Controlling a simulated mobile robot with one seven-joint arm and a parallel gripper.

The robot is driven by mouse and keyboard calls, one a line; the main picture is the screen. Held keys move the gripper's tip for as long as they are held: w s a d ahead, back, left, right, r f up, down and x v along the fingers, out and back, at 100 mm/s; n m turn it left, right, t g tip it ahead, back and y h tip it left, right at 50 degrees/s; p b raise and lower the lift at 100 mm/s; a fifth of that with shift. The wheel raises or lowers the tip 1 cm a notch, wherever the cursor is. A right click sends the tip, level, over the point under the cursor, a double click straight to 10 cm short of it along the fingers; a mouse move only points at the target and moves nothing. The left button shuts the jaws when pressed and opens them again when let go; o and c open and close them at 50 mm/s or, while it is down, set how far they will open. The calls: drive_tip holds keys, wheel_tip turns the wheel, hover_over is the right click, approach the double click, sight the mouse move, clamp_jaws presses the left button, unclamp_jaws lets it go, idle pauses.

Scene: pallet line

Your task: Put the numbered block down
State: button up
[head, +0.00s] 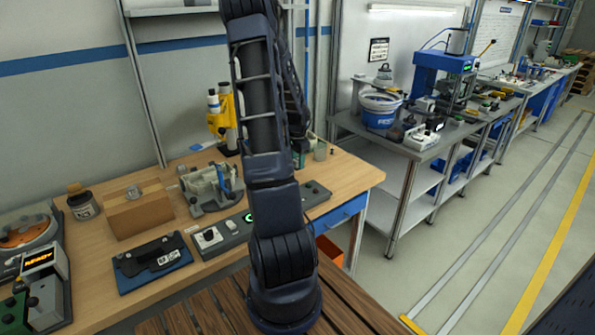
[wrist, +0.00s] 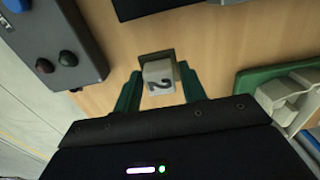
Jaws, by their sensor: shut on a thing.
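The numbered block (wrist: 158,76) is a small pale block with a dark 2 on the face toward the camera. It sits between the green fingers of my gripper (wrist: 157,88) in the wrist view, and the gripper is shut on it. Wooden bench top lies behind the block, with a dark patch along its far edge; I cannot tell whether that is shadow or a recess. I cannot tell whether the block touches the bench. In the head view I cannot make out the block or the gripper fingers.
On the wooden bench (head: 205,276) stand a brown box (head: 137,212), a grey clamp fixture (head: 212,190), a dark plate (head: 151,262) and a button box (head: 218,236). In the wrist view, a button box (wrist: 40,45) is left and a green-based object (wrist: 255,80) right.

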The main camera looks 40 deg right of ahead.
drive_tip(key=shift+f, duration=2.35)
drive_tip(key=shift+f, duration=0.1)
drive_tip(key=o, duration=1)
